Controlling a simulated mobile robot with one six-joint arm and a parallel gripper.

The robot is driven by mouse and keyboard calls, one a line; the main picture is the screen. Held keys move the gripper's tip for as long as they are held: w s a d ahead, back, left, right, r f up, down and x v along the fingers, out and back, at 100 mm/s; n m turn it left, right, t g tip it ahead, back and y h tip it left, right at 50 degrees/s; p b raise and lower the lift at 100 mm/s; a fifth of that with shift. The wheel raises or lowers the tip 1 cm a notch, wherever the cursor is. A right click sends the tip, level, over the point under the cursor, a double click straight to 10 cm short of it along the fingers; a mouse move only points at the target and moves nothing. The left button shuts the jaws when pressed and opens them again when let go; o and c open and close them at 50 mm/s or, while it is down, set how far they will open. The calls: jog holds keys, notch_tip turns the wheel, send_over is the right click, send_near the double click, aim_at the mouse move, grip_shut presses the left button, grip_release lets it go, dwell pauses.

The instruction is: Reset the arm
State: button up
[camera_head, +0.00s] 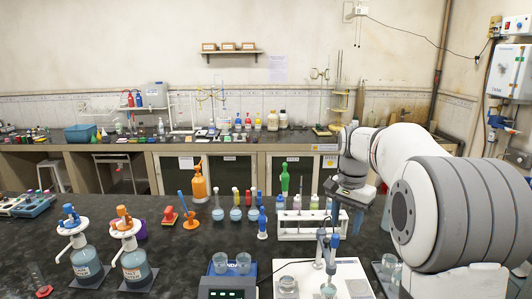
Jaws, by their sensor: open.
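My arm reaches in from the right side of the head camera view, with its white and grey links bent down at the wrist. My gripper (347,212) hangs below the dark wrist, pointing down over the black bench (185,262). Its fingers look apart, with nothing seen held between them. It is at the right end of a white rack (300,238), above and behind a white stirrer plate (350,279). Whether the gripper touches the rack cannot be told.
Several flasks and bottles with coloured tops stand around the rack. Two pump bottles (84,260) (133,258) stand at the left. A blue device (228,283) with two beakers is at front centre. A back counter (130,147) carries more glassware. Bare bench shows at centre left.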

jog(key=s+a+f+n+t+b, duration=0.1)
jog(key=s+f+n+b, duration=0.2)
jog(key=s+f, duration=0.2)
jog(key=s+a+f+n+t+b, duration=0.1)
jog(key=s+f, duration=0.4)
jog(key=s, duration=0.7)
jog(key=s+a+f+n+t+b, duration=0.1)
jog(key=s+a+f+n+b, duration=0.2)
jog(key=s, duration=0.6)
notch_tip(320, 180, down, 3)
jog(key=shift+n+b, duration=0.9)
jog(key=shift+b, duration=0.35)
